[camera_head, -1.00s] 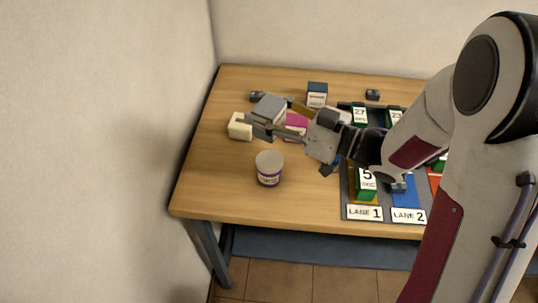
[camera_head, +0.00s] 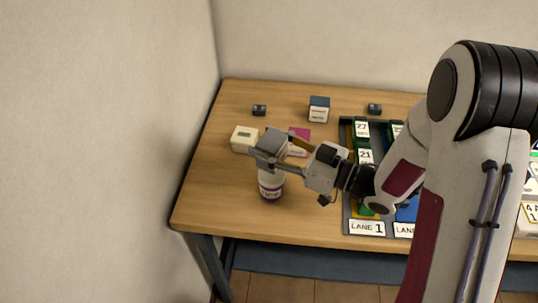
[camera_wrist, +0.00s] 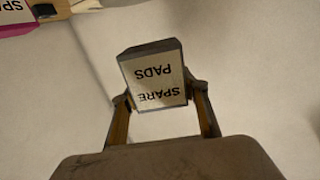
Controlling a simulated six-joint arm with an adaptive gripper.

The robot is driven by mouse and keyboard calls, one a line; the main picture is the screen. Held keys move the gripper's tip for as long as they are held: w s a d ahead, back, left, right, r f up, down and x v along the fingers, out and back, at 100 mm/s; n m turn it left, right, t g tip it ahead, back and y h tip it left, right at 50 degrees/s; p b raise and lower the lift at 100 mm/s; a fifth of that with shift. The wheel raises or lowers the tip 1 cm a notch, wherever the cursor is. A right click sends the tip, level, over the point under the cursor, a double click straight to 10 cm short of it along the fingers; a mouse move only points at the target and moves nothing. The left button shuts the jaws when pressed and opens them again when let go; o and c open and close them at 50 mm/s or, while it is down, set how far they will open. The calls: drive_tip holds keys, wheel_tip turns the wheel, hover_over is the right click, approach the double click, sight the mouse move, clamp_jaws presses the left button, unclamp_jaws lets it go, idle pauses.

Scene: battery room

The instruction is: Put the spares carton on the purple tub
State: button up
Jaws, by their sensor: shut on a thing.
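The spares carton is a grey box (camera_head: 268,142) with a white face reading "SPARE PADS", seen upside down in the wrist view (camera_wrist: 155,75). My gripper (camera_head: 278,157) is shut on it, one finger on each side, as the wrist view also shows (camera_wrist: 160,97). The purple tub (camera_head: 270,187) is a round white pot with a purple band and label, upright near the table's front left. The carton is over the tub and hides its lid in the head view. I cannot tell whether the two touch.
A cream box (camera_head: 244,139) stands just left of the carton, and a magenta item (camera_head: 301,133) lies behind it. A blue and white box (camera_head: 319,109) stands farther back. The lane tray (camera_head: 350,212) is to the right. The table's left front is clear.

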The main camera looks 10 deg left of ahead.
drive_tip(key=shift+f, duration=0.1)
drive_tip(key=shift+f, duration=2)
drive_tip(key=shift+f, duration=0.1)
drive_tip(key=o, duration=1.2)
drive_tip(key=shift+o, duration=0.2)
drive_tip(key=shift+s+d, duration=0.25)
drive_tip(key=shift+d, duration=0.45)
drive_tip(key=v, duration=1)
drive_tip(key=shift+d, duration=0.25)
drive_tip(key=shift+s, duration=0.15)
